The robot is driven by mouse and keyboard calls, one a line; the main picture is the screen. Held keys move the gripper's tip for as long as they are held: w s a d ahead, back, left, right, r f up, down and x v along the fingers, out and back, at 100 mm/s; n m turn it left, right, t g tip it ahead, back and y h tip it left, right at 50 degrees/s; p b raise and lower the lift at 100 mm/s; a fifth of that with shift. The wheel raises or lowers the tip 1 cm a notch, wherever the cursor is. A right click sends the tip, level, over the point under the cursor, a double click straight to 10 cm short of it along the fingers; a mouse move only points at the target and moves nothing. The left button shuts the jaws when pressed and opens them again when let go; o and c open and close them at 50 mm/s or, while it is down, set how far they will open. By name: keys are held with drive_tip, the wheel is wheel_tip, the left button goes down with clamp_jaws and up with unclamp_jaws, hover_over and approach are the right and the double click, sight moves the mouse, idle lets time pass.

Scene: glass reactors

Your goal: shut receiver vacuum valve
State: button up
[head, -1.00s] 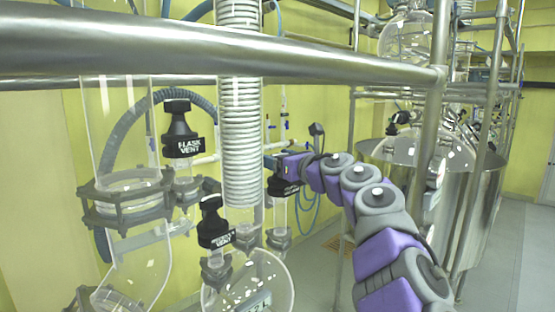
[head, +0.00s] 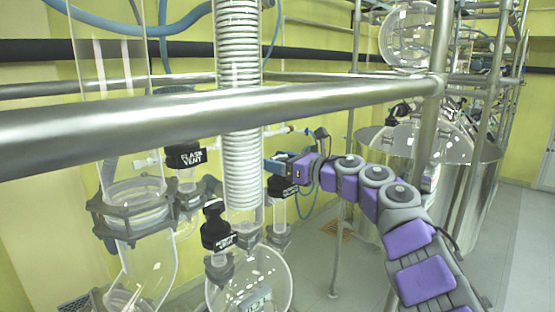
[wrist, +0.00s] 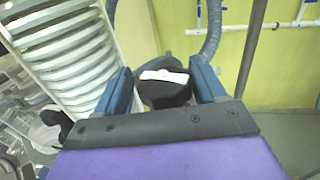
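A black valve knob (head: 279,187) with a label too small to read sits on a clear glass tube, right of the white coil. It is the likely receiver vacuum valve. In the wrist view the black knob (wrist: 165,88) with a white label lies between my two blue fingers. My gripper (head: 277,163) is open, with its fingers on either side of the knob. Whether they touch it cannot be told. Two other black knobs, labelled flask vent (head: 184,156) and a second vent (head: 217,232), stand to the left.
A thick steel rail (head: 200,120) crosses in front of the glassware. The white coil (head: 240,150) stands close left of my gripper. A glass flask (head: 270,275) is below. A steel tank (head: 460,190) and upright posts stand right. The floor at far right is clear.

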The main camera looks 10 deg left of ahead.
drive_tip(key=shift+w, duration=0.1)
drive_tip(key=c, duration=0.7)
drive_tip(key=shift+f+b, duration=0.2)
drive_tip(key=shift+b, duration=0.25)
drive_tip(key=shift+f+m+t+b, duration=0.1)
drive_tip(key=shift+m+t+b, duration=0.2)
drive_tip(key=shift+b, duration=0.1)
drive_tip(key=shift+m+t+h+b, duration=0.4)
drive_tip(key=shift+t+h+b, duration=0.15)
drive_tip(key=shift+b, duration=0.6)
drive_tip(key=shift+m+t+h+b, duration=0.45)
drive_tip(key=shift+m+t+b, duration=0.25)
drive_tip(key=shift+b, duration=0.4)
drive_tip(key=shift+a+r+m+t+h+b, duration=0.1)
drive_tip(key=shift+r+m+t+h+b, duration=0.15)
drive_tip(key=shift+m+t+h+b, duration=0.6)
drive_tip(key=shift+m+t+h+p, duration=0.35)
drive_tip(key=shift+m+t+h, duration=0.3)
drive_tip(key=shift+t+h, duration=0.35)
drive_tip(key=shift+r+m+h+p, duration=0.15)
drive_tip(key=shift+m+h+p, duration=0.15)
drive_tip(key=shift+h, duration=0.05)
drive_tip(key=m+t+h+p, duration=0.2)
drive_tip(key=shift+h, duration=0.4)
